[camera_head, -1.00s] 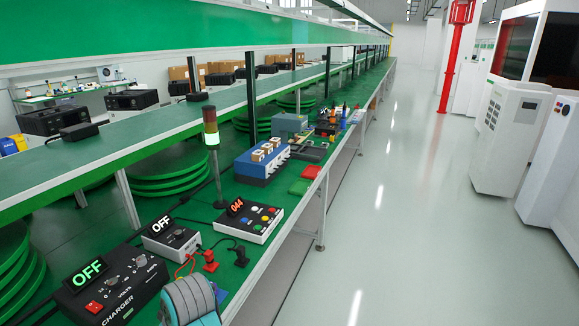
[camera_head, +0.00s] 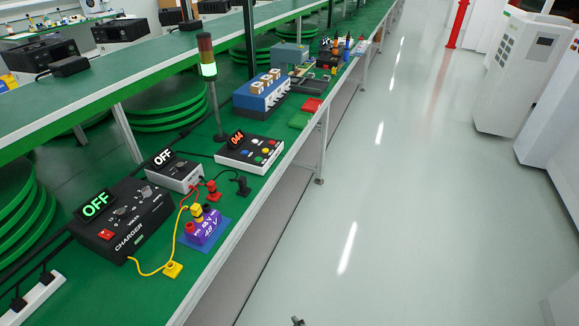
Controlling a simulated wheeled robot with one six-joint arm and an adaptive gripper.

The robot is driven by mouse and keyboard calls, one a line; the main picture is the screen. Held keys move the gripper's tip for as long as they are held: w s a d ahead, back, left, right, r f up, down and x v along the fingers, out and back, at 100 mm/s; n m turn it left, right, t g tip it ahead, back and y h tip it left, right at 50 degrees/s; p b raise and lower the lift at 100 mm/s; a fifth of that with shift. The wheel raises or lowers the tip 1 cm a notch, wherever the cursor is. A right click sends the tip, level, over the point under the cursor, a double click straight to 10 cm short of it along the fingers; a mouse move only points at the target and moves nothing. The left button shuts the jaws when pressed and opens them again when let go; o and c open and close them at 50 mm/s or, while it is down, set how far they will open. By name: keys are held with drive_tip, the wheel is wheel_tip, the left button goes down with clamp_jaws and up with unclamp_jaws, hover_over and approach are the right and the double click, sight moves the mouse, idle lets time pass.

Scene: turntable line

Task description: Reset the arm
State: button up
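Only a small dark and grey tip shows at the bottom edge of the head view, over the floor. It looks like the end of my gripper (camera_head: 298,321), but almost all of it is cut off, so its fingers and anything between them are hidden. The rest of my arm is out of view. The tip is apart from the bench and its items.
The green bench (camera_head: 215,248) runs along the left. On it are a charger (camera_head: 122,222) reading OFF, a purple battery (camera_head: 203,228), a yellow cable plug (camera_head: 172,270), a button box (camera_head: 249,152) and a signal tower (camera_head: 208,70). The floor (camera_head: 400,220) is clear; white cabinets (camera_head: 525,75) stand right.

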drive_tip(key=s+d+r+m+t+h, duration=0.2)
drive_tip(key=s+d+m+t, duration=0.15)
drive_tip(key=s+d, duration=1.05)
drive_tip(key=s+d+r+m+t+h, duration=0.1)
drive_tip(key=s+d+r, duration=0.1)
drive_tip(key=s+r, duration=0.6)
drive_tip(key=s+d+r+m+t+h, duration=0.1)
drive_tip(key=s+d+r+m+t, duration=0.1)
drive_tip(key=s+r, duration=0.5)
drive_tip(key=shift+s+d+r, duration=0.35)
drive_tip(key=shift+s+d, duration=0.25)
